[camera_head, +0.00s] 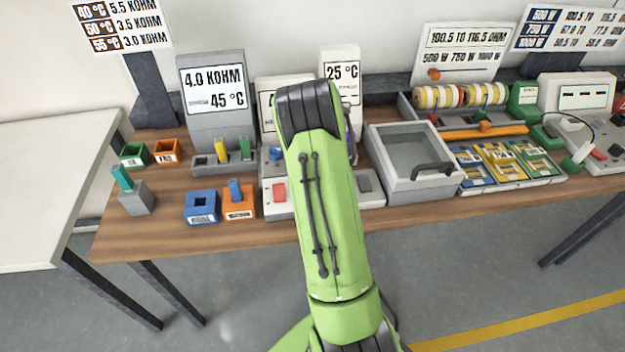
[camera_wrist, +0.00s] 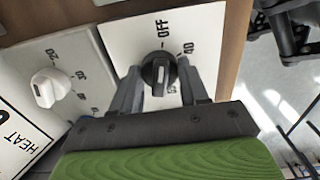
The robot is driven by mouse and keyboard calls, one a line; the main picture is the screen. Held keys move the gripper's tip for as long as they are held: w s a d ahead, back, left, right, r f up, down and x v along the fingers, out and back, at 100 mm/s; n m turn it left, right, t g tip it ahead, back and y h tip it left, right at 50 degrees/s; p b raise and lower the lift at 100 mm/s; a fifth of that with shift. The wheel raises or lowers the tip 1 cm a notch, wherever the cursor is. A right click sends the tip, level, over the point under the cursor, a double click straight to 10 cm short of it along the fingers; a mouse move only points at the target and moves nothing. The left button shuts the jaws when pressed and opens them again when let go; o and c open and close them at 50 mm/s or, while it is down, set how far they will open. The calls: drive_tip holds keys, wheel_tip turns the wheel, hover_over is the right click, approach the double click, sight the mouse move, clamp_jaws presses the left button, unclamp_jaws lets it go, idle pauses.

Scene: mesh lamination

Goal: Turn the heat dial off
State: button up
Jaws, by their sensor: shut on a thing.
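The black heat dial (camera_wrist: 158,72) stands on a white plate (camera_wrist: 207,45) in the wrist view, with OFF, 40 and a partly covered number around it. A pale line shows on its face, on the side away from OFF; its exact setting is hard to tell. My gripper (camera_wrist: 161,80) has a finger on each side of the dial and is shut on it. In the head view my green arm hides the dial and my gripper.
A white knob (camera_wrist: 50,87) with its own number scale is beside the dial.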

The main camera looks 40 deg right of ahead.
drive_tip(key=o, duration=1)
drive_tip(key=shift+o, duration=0.2)
wheel_tip(320, 180, up, 16)
drive_tip(key=p, duration=0.2)
drive_tip(key=shift+p, duration=0.35)
drive_tip(key=shift+f, duration=0.15)
